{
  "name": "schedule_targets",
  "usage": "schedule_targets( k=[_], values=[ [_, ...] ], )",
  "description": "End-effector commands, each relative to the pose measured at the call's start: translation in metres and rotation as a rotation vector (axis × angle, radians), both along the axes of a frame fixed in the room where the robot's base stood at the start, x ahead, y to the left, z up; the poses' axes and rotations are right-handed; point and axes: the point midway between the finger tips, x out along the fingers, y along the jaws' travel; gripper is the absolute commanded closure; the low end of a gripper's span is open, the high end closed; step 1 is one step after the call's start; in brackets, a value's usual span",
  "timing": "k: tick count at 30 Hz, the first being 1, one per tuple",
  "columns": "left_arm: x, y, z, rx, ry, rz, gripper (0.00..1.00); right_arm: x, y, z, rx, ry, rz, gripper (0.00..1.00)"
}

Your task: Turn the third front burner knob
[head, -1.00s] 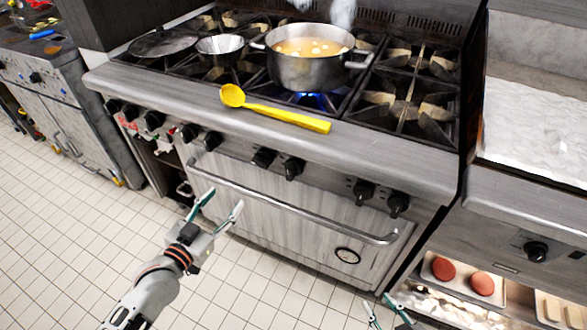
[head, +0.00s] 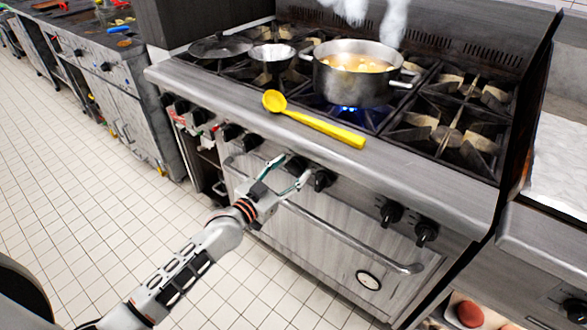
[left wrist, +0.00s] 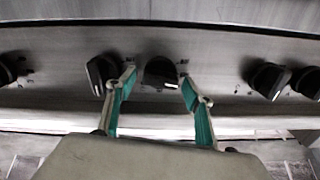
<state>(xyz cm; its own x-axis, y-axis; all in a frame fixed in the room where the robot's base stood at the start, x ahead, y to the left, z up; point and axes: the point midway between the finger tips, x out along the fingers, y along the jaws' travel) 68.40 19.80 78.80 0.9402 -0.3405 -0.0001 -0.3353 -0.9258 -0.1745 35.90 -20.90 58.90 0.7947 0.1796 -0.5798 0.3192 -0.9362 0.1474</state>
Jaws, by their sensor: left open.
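A row of black burner knobs runs along the steel front of the stove (head: 430,185). My left gripper (head: 294,165) is open in front of this row, its two teal-lined fingers pointing at the panel. One dark knob (head: 297,164) shows between its fingers, partly hidden. In the left wrist view a knob (left wrist: 160,71) stands between the spread fingers, with no grip on it visible. Another knob (left wrist: 103,73) is just left of the left finger. A neighbouring knob (head: 321,180) is right of the gripper in the head view. My right gripper is out of view.
The oven handle (head: 350,240) runs below the knobs. A steel pot (head: 350,85) steams over a blue flame. A yellow spoon (head: 325,127) lies near the stove's front edge. Open tiled floor (head: 90,190) is on the left.

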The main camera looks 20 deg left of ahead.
Motion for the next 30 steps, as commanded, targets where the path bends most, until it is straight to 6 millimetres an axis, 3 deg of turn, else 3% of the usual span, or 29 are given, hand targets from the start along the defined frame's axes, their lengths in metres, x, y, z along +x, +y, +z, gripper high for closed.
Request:
schedule_targets(
  k=[12,16,17,30],
  values=[
    [0.009,-0.004,0.000,-0.001,0.001,-0.001,0.48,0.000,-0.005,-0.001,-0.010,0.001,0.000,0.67],
    [0.009,-0.004,0.000,-0.001,0.001,-0.001,0.82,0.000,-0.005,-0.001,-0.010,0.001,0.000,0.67],
    [0.009,-0.004,0.000,-0.001,0.001,-0.001,0.84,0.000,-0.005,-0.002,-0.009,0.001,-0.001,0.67],
    [0.009,-0.003,0.003,-0.072,0.025,-0.001,0.85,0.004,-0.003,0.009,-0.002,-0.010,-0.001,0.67]
  ],
)
